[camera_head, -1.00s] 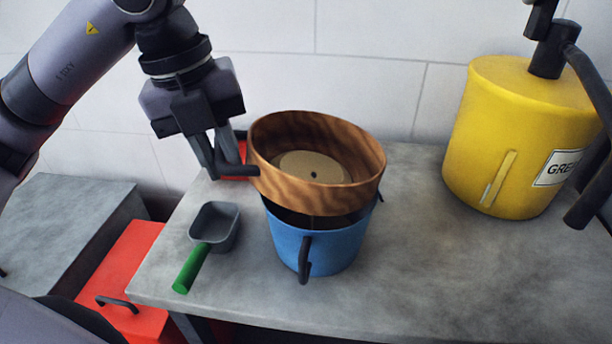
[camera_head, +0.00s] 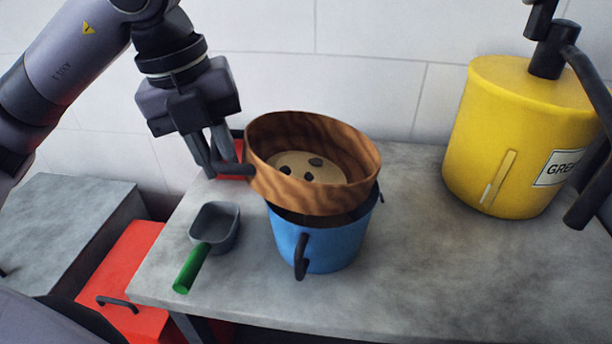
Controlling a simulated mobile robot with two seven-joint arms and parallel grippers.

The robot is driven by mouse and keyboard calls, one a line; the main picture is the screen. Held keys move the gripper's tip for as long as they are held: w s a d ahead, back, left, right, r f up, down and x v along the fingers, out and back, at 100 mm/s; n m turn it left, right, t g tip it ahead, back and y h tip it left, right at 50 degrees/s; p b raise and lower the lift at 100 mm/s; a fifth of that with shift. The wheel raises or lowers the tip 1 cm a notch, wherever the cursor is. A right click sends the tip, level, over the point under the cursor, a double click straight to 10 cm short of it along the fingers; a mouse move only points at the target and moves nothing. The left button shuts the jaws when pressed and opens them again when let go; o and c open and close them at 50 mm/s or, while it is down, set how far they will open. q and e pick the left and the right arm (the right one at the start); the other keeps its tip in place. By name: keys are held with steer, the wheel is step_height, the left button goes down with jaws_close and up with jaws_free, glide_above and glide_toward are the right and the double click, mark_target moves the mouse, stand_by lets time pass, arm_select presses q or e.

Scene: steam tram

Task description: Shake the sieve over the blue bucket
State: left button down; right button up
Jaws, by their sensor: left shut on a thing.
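The sieve (camera_head: 325,201) is a round wooden hoop with a pale sand-coloured patch and three dark lumps inside. It is tilted over the blue bucket (camera_head: 325,243) and covers most of its mouth. I cannot tell whether the hoop touches the bucket's rim. The bucket stands on the grey bench, with a dark handle on its front side. My left gripper (camera_head: 222,166) is shut on the sieve's dark handle (camera_head: 237,169) at the hoop's left. My right gripper is out of view.
A grey scoop with a green handle (camera_head: 191,268) lies left of the bucket. A yellow drum (camera_head: 500,130) with dark fittings stands at right on the grey bench (camera_head: 440,270). A red box (camera_head: 125,285) is below at left. A tiled wall closes the back.

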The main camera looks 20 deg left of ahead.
mark_target(250, 164)
arm_select(q)
steer(key=d, duration=0.2)
steer(key=d+p, duration=0.1)
steer(key=shift+d+r, duration=0.1)
steer(key=shift+r, duration=0.15)
steer(key=shift+d, duration=0.5)
steer(key=a, duration=0.4)
steer(key=shift+a+f+b, duration=0.1)
steer(key=shift+f+b, duration=0.05)
steer(key=shift+b, duration=0.2)
steer(key=shift+d+r+p, duration=0.2)
steer(key=shift+d+p, duration=0.5)
steer(key=shift+d, duration=1.45)
steer(key=shift+a+r+p, duration=0.35)
steer(key=shift+r+p, duration=0.2)
steer(key=shift+r, duration=0.25)
steer(key=shift+a+r+p, duration=0.3)
steer(key=shift+r+p, duration=0.25)
steer(key=shift+r, duration=0.2)
steer(key=shift+a+r+p, duration=0.35)
steer(key=shift+r+p, duration=0.2)
steer(key=shift+r, duration=0.25)
